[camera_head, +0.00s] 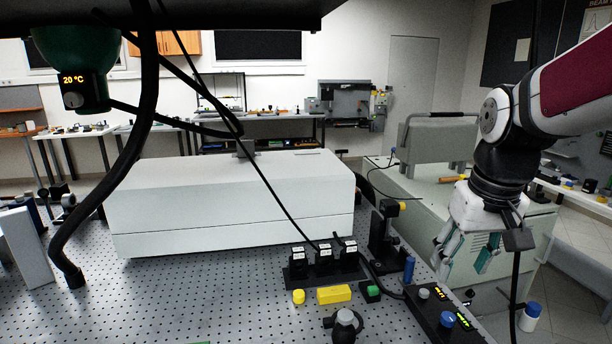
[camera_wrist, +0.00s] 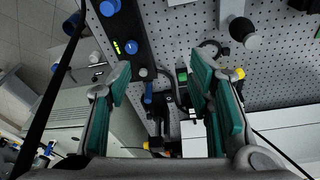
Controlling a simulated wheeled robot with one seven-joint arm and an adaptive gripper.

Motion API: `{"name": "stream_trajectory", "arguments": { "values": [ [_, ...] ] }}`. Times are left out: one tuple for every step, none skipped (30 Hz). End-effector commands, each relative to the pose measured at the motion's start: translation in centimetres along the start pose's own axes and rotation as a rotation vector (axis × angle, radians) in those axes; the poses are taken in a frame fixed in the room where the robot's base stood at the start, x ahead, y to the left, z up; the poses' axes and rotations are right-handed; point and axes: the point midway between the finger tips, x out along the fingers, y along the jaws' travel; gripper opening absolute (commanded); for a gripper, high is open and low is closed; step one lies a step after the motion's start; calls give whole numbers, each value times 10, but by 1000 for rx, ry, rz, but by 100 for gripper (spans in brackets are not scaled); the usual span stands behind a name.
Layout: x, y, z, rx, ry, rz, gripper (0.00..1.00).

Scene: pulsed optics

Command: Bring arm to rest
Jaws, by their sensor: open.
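My arm comes in from the right in the head view, bent at a dark joint. My gripper (camera_head: 462,258) hangs downward at its end, over the right edge of the optical table (camera_head: 200,300). In the wrist view my gripper (camera_wrist: 160,78) shows two green-padded fingers spread apart, with nothing between the pads. Beyond the fingers, the wrist view shows the perforated table top, a black control box (camera_wrist: 125,40) with a blue knob and green lights, and dark optical mounts.
A long white housing (camera_head: 230,205) stands on the table. Black mounts (camera_head: 323,262), a yellow block (camera_head: 334,294) and the control box (camera_head: 440,318) lie near the front right. A dark shelf (camera_head: 220,15) hangs overhead with cables. A pale cabinet (camera_head: 420,190) stands behind my gripper.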

Motion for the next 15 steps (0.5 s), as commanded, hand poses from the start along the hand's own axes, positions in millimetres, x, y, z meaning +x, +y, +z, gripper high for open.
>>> {"name": "stream_trajectory", "arguments": {
  "values": [
    [-12, -8, 14, -5, 28, 0, 47],
    [-17, -12, 22, -6, 42, -1, 47],
    [-24, -17, 33, -10, 61, -1, 47],
    [-29, -20, 41, -11, 75, -2, 47],
    [-33, -24, 50, -12, 89, -3, 47],
    [-37, -28, 61, -14, 107, -4, 47],
    [-40, -31, 70, -16, 121, -6, 47],
    [-43, -34, 78, -17, 135, -7, 47],
    [-46, -37, 90, -18, 152, -9, 47],
    [-47, -40, 97, -20, 165, -11, 47],
    [-48, -42, 105, -21, 176, -13, 47],
    [-50, -44, 114, -22, 192, -15, 47],
    [-50, -46, 120, -22, 202, -16, 47],
    [-50, -47, 126, -23, 211, -18, 47],
    [-50, -49, 132, -24, 222, -20, 47]
  ]
}}
